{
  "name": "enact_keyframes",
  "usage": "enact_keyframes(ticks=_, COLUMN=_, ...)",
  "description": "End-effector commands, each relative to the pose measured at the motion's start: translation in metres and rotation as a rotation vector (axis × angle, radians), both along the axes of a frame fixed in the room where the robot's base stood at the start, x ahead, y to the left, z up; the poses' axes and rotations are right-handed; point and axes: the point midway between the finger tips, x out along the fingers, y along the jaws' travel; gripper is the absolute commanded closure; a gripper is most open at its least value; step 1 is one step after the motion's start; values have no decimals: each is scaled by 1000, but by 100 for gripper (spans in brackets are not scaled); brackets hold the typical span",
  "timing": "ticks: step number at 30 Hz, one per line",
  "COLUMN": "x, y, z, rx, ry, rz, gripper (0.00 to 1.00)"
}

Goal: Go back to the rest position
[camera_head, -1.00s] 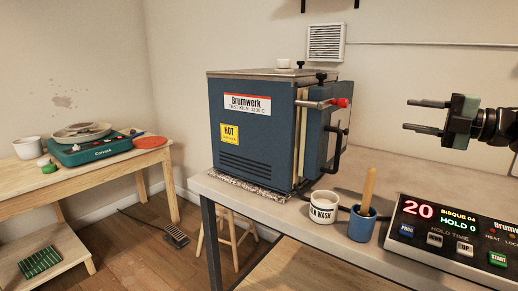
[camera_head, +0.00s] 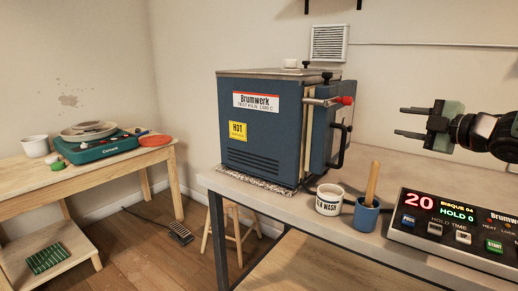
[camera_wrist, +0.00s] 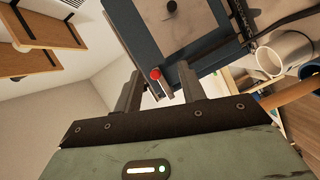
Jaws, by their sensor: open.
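My gripper (camera_head: 411,122) is at the right of the head view, held in the air above the control box. Its two fingers point left toward the kiln and are apart, with nothing between them. In the wrist view the two fingers of my gripper (camera_wrist: 160,95) also show spread, with the kiln's red knob (camera_wrist: 155,74) seen beyond the gap. The blue kiln (camera_head: 265,125) stands on the bench, its door side facing right. My gripper is apart from it.
A wash cup (camera_head: 328,200), a blue cup (camera_head: 366,217) with a wooden handle and the control box (camera_head: 450,235) stand along the bench (camera_head: 225,182). A wooden table (camera_head: 90,172) with a turquoise wheel (camera_head: 100,151) is at left. A pedal (camera_head: 180,233) lies on the floor.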

Motion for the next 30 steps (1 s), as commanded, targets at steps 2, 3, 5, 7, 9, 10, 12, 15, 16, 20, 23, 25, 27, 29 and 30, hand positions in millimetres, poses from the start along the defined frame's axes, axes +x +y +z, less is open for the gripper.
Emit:
enact_keyframes(ticks=2, x=1, y=-1, z=-11, rx=54, ry=82, rz=-98, gripper=60)
enact_keyframes(ticks=3, x=0, y=-3, z=-18, rx=87, ry=130, rz=-156, gripper=60)
enact_keyframes(ticks=5, x=-4, y=-6, z=-33, rx=148, ry=221, rz=-258, gripper=60)
enact_keyframes(ticks=7, x=-17, y=-9, z=-56, rx=234, ry=352, rz=-398, gripper=60)
enact_keyframes(ticks=9, x=-38, y=-11, z=-83, rx=329, ry=501, rz=-549, gripper=60)
enact_keyframes(ticks=10, x=-49, y=-11, z=-95, rx=368, ry=568, rz=-612, gripper=60)
enact_keyframes(ticks=12, x=-80, y=-8, z=-123, rx=457, ry=721, rz=-755, gripper=60)
enact_keyframes(ticks=15, x=-127, y=1, z=-156, rx=559, ry=918, rz=-931, gripper=60)
enact_keyframes(ticks=16, x=-140, y=4, z=-164, rx=585, ry=969, rz=-975, gripper=60)
enact_keyframes(ticks=20, x=-193, y=20, z=-189, rx=666, ry=1161, rz=-1139, gripper=60)
enact_keyframes(ticks=23, x=-232, y=34, z=-202, rx=713, ry=1294, rz=-1249, gripper=60)
enact_keyframes(ticks=25, x=-256, y=46, z=-211, rx=732, ry=1381, rz=-1310, gripper=60)
enact_keyframes(ticks=27, x=-260, y=76, z=-227, rx=651, ry=1407, rz=-1236, gripper=60)
enact_keyframes(ticks=29, x=-268, y=96, z=-234, rx=595, ry=1432, rz=-1194, gripper=60)
enact_keyframes(ticks=30, x=-273, y=108, z=-238, rx=560, ry=1448, rz=-1167, gripper=60)
